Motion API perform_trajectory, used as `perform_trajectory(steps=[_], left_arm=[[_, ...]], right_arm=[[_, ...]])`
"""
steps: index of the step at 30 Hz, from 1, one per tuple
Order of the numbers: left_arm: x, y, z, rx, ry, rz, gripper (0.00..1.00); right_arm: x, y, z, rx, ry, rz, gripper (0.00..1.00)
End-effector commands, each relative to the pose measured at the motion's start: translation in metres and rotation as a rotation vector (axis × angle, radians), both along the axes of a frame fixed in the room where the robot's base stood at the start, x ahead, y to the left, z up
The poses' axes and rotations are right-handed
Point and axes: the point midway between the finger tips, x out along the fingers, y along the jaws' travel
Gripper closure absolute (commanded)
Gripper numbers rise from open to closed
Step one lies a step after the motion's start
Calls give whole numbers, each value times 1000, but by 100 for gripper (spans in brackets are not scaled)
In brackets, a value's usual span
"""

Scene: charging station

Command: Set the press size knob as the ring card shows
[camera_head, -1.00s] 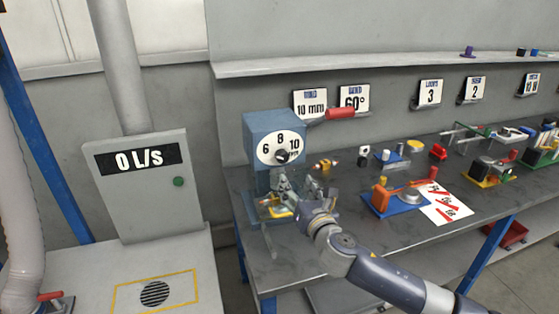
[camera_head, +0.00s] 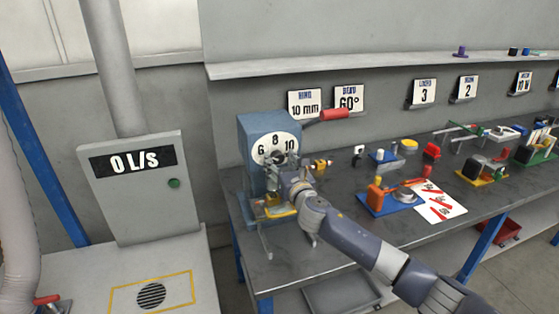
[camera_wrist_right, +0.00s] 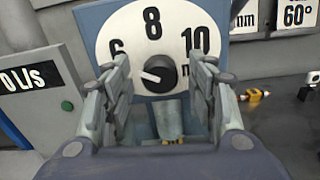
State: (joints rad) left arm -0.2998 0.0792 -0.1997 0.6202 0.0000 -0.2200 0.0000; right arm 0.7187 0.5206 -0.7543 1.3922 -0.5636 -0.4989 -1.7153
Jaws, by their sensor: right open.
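The blue press (camera_head: 255,130) stands at the left end of the bench. Its white dial (camera_head: 262,143) reads 6, 8 and 10. The ring card (camera_head: 305,106) above the press reads 10 mm. My right gripper (camera_head: 279,170) is in front of the dial. In the right wrist view its open fingers (camera_wrist_right: 160,78) stand either side of the knob, with gaps between. My left gripper is out of view.
A red-handled lever (camera_head: 334,114) sticks out right from the press top. A bend card (camera_head: 349,99) reads 60°. A blue-based bending tool (camera_head: 392,202) stands farther right. A grey cabinet (camera_head: 140,190) stands left.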

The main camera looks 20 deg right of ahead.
Motion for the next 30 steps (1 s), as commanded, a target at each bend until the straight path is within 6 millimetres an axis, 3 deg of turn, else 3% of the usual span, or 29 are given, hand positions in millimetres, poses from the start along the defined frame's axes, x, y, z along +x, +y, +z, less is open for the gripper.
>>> perform_trajectory(steps=[14,20,30], left_arm=[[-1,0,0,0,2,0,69],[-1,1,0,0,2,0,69],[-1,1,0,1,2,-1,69]], right_arm=[[9,1,0,1,0,1,48],[9,1,0,1,0,1,92],[9,1,0,25,2,1,92]])
